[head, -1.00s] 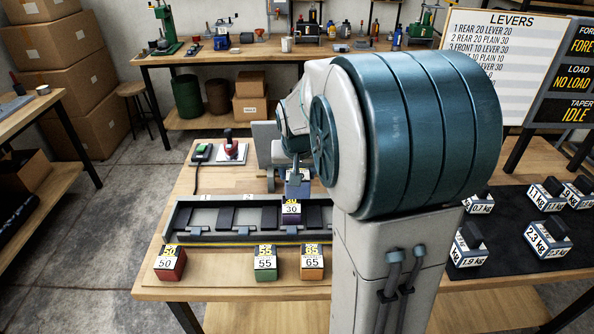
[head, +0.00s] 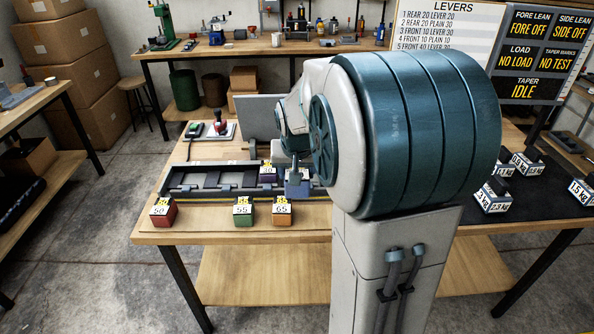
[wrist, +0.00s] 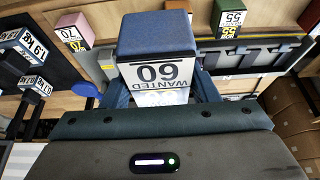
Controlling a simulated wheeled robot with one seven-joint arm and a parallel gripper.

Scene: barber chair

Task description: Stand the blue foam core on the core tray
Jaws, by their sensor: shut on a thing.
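The blue foam core (wrist: 158,38), labelled 60, is held between the fingers of my gripper (wrist: 163,90) in the wrist view. In the head view my gripper (head: 297,172) is by the right part of the core tray (head: 170,192), partly hidden behind my arm; the blue core's height above the tray cannot be told. The grey tray has several dark slots. A purple core (head: 267,172) labelled 30 stands in it, left of my gripper. The tray also shows in the wrist view (wrist: 255,55), behind and right of the held core.
A red block (head: 163,213), green block (head: 243,214) and orange block (head: 282,214) stand along the tray's front. A pink block (wrist: 73,28) labelled 70 shows in the wrist view. Several labelled weights (head: 494,198) sit on a black mat. A red-knobbed lever (head: 220,124) is behind the tray.

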